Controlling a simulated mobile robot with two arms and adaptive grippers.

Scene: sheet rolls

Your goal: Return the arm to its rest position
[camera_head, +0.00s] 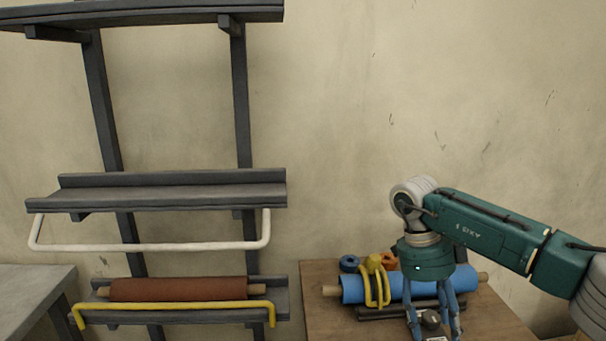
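My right arm comes in from the right, and its gripper (434,326) points down over the front of the wooden table. Its blue fingers are spread apart, and I see nothing held between them; the tips are close to the bottom edge of the view. A blue sheet roll (403,287) with wooden ends lies behind the fingers, partly hidden by the gripper. A brown sheet roll (178,289) lies on the lowest rack shelf, behind a yellow bar (172,308). My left gripper is out of view.
The wooden table (320,318) also holds a yellow tool (375,282), an orange item (390,261) and a blue ring (349,263). The middle rack shelf (170,197) is empty above a white bar (150,247). A grey table (32,290) stands at lower left.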

